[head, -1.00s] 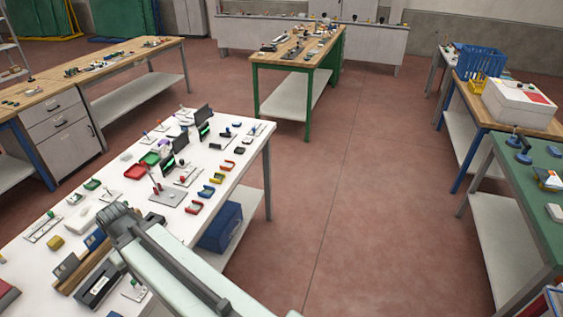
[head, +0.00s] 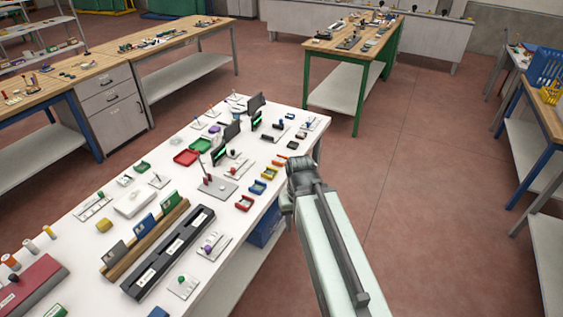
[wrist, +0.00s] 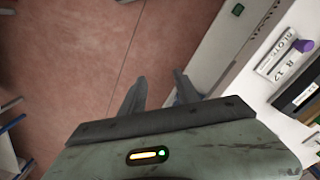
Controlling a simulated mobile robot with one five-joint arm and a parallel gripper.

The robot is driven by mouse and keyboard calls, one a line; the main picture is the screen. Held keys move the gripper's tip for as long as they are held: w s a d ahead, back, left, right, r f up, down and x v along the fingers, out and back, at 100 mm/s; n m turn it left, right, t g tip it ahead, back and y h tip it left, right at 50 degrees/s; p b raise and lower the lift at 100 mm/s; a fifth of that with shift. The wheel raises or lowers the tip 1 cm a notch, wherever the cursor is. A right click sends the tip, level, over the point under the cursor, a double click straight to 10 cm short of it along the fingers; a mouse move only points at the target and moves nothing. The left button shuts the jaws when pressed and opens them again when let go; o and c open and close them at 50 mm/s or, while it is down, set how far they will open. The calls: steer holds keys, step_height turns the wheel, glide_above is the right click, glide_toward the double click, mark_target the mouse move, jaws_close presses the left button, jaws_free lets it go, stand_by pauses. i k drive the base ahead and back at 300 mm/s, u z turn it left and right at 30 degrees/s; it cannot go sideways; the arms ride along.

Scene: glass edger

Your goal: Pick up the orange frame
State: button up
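The orange frame (head: 279,160) is a small open-sided piece lying on the white table (head: 225,255), near its right edge. It sits in a row between a yellow frame (head: 270,173) and a dark one (head: 293,145). My arm's end stands just right of and nearer than the orange frame in the head view; the fingers are hidden there. In the wrist view my gripper (wrist: 158,88) has its two fingers apart with nothing between them, over the floor beside the table. The orange frame does not show clearly in the wrist view.
Blue (head: 256,187) and red (head: 243,203) frames continue the row. Dark upright panels (head: 232,131) and a red tray (head: 186,157) stand farther left. A long black holder (head: 170,250) lies nearer.

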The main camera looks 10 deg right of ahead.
mark_target(280, 160)
steer(key=u, duration=3.4)
steer(key=k, duration=1.5)
steer(key=z, duration=0.75)
steer(key=i, duration=1.35)
steer(key=u, duration=0.05)
